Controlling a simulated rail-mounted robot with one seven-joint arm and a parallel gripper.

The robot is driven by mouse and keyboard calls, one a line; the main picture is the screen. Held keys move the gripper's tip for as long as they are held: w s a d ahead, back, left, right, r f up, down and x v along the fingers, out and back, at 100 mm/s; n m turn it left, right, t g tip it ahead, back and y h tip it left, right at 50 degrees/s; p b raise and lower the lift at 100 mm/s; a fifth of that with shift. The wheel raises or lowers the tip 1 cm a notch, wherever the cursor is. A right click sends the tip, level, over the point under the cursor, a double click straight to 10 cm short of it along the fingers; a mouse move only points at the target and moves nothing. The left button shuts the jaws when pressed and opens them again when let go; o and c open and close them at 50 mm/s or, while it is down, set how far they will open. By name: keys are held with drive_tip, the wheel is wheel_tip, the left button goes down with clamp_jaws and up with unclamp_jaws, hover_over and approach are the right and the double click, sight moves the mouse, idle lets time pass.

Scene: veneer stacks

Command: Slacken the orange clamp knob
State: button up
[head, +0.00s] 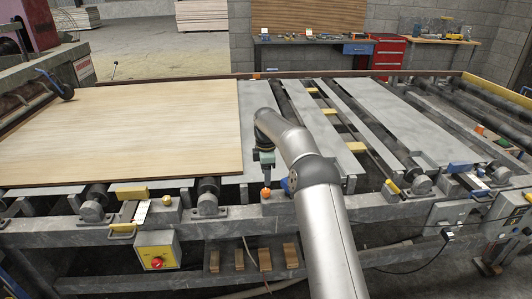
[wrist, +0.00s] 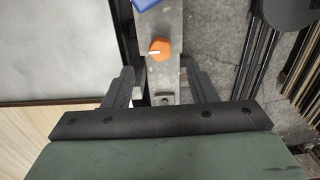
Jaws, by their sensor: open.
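The orange clamp knob (wrist: 160,49) shows in the wrist view with a short white mark on its face. It sits on a grey metal bar, just beyond the fingertips and roughly centred between them. My gripper (wrist: 158,76) is open, with one dark finger on each side of the bar and nothing between them. In the head view my gripper (head: 266,178) points down just above the orange knob (head: 266,194) at the front rail of the table. The exact gap between fingertips and knob is hard to tell.
A large veneer sheet (head: 130,130) covers the left of the roller table. Grey slats (head: 385,120) and yellow blocks lie to the right. A blue part (wrist: 146,4) is beside the knob. A yellow box with a red button (head: 157,252) hangs on the front frame.

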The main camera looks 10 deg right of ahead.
wheel_tip(320, 180, up, 11)
drive_tip(key=p, duration=0.1)
drive_tip(key=shift+f, duration=0.15)
drive_tip(key=s+a+r+m, duration=0.1)
drive_tip(key=s+r+m, duration=0.25)
drive_tip(key=s, duration=0.45)
drive_tip(key=s+a+r+m, duration=0.2)
drive_tip(key=s+r+m, duration=0.15)
drive_tip(key=s, duration=0.55)
drive_tip(key=s+f+m, duration=0.3)
drive_tip(key=s, duration=0.7)
drive_tip(key=s+d+f+m, duration=0.1)
drive_tip(key=s+f+m, duration=0.2)
drive_tip(key=s, duration=0.8)
drive_tip(key=s+d+f+m, duration=0.1)
drive_tip(key=s+f+m, duration=0.2)
drive_tip(key=s, duration=0.7)
drive_tip(key=shift+s+d+f+m+t, duration=0.2)
drive_tip(key=shift+s+f+m+t, duration=0.15)
drive_tip(key=shift+m, duration=0.25)
